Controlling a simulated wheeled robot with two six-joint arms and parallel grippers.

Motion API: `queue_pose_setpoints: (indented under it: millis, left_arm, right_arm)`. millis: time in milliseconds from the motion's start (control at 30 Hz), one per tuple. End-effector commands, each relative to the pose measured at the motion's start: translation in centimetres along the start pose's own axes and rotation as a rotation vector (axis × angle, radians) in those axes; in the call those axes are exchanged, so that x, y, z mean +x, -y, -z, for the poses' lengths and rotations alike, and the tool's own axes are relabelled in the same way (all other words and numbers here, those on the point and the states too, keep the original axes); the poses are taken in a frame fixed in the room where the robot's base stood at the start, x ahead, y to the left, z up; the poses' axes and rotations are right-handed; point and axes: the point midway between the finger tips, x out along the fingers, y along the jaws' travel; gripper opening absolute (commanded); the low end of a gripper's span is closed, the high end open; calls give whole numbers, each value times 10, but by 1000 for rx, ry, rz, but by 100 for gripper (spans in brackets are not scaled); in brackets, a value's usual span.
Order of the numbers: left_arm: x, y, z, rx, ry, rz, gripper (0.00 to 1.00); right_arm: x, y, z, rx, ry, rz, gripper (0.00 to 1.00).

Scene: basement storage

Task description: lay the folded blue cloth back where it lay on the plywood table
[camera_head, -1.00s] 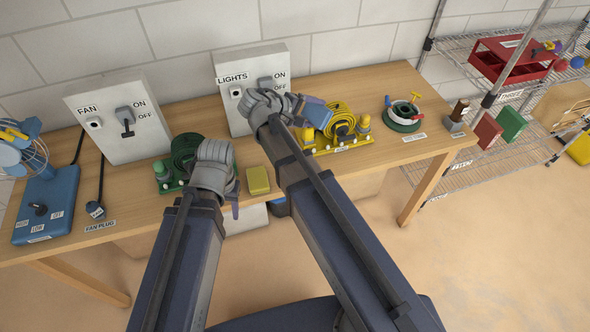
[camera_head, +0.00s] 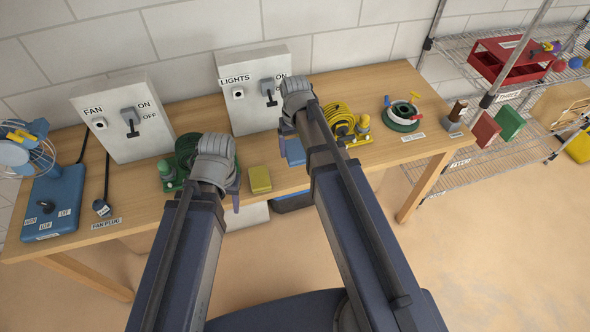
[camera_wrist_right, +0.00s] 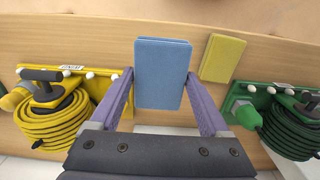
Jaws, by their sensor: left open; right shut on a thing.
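The folded blue cloth (camera_head: 295,153) shows in the head view beside my right forearm, near the table's front edge and partly hidden by my arm. In the right wrist view the cloth (camera_wrist_right: 161,62) lies flat between the two fingers of my right gripper (camera_wrist_right: 161,84), which is shut on it. It is over the plywood table (camera_head: 340,163); I cannot tell whether it touches the top. My left gripper (camera_head: 234,192) is open and empty, near the green cord reel and the table's front edge; its fingers are partly hidden.
A green cord reel (camera_head: 187,150) and a yellow cord reel (camera_head: 341,120) stand on either side. Behind are the lights box (camera_head: 250,75) and fan box (camera_head: 122,115). Wire shelves (camera_head: 500,140) stand at right.

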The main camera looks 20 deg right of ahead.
Motion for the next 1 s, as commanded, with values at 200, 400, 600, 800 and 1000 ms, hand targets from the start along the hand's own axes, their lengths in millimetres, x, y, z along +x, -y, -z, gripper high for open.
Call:
queue_pose_setpoints:
  millis: [200,400,600,800,1000]
  left_arm:
    - [36,-3,2,0,0,0,50]
    - [59,-6,3,0,0,0,50]
    - [58,-6,3,0,0,0,50]
    - [76,-7,4,0,0,0,50]
    - [97,-9,6,0,0,0,50]
  right_arm:
    - [36,0,0,-1,0,-1,36]
    - [59,0,0,-1,0,-2,36]
    - [59,0,0,-1,0,-2,36]
    - [77,0,0,-1,0,-2,36]
    - [97,0,0,-1,0,-2,36]
